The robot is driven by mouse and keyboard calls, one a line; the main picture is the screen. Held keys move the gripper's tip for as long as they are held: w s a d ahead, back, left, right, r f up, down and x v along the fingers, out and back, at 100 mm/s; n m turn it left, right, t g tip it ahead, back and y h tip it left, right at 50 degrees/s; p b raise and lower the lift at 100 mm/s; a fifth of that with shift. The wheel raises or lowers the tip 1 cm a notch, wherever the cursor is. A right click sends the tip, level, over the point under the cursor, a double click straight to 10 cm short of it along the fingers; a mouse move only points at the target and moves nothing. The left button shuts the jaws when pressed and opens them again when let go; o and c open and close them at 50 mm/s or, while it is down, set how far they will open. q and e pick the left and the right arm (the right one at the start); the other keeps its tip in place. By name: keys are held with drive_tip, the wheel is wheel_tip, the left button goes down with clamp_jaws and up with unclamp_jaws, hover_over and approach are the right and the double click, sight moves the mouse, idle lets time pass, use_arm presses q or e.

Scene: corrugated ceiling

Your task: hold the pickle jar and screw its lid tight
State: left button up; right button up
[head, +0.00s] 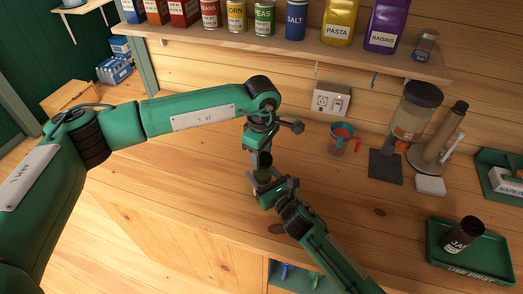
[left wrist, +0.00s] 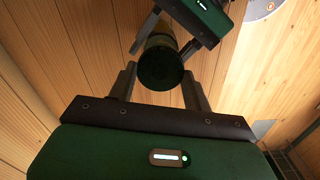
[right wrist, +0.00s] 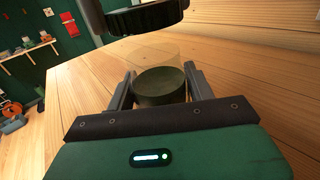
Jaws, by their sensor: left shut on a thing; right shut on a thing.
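The pickle jar stands upright over the counter in the head view (head: 262,176), small and mostly hidden by my grippers. My right gripper (head: 275,190) is shut on its body; the right wrist view shows clear glass with dark green contents (right wrist: 160,85) between the fingers. My left gripper (head: 262,150) comes down from above and is shut on the dark round lid (left wrist: 160,68). The lid (right wrist: 145,17) also shows at the top of the right wrist view, above the glass. I cannot tell how closely the lid sits on the rim.
Farther right are a coffee grinder (head: 414,112) and a green tray (head: 440,262) holding a dark jar (head: 462,236). A shelf of tins and packets (head: 300,46) hangs behind. The counter left of the grippers is clear.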

sight(263, 158)
use_arm(q)
drive_tip(key=shift+f, duration=0.1)
drive_tip(key=shift+f, duration=0.8)
drive_tip(key=shift+f, duration=0.55)
drive_tip(key=m, duration=0.7)
drive_tip(key=shift+w, duration=0.1)
drive_tip(key=m, duration=0.6)
drive_tip(key=shift+d, duration=0.1)
drive_tip(key=m, duration=0.5)
drive_tip(key=shift+d+f, duration=0.1)
drive_tip(key=m, duration=0.5)
drive_tip(key=shift+m, duration=0.4)
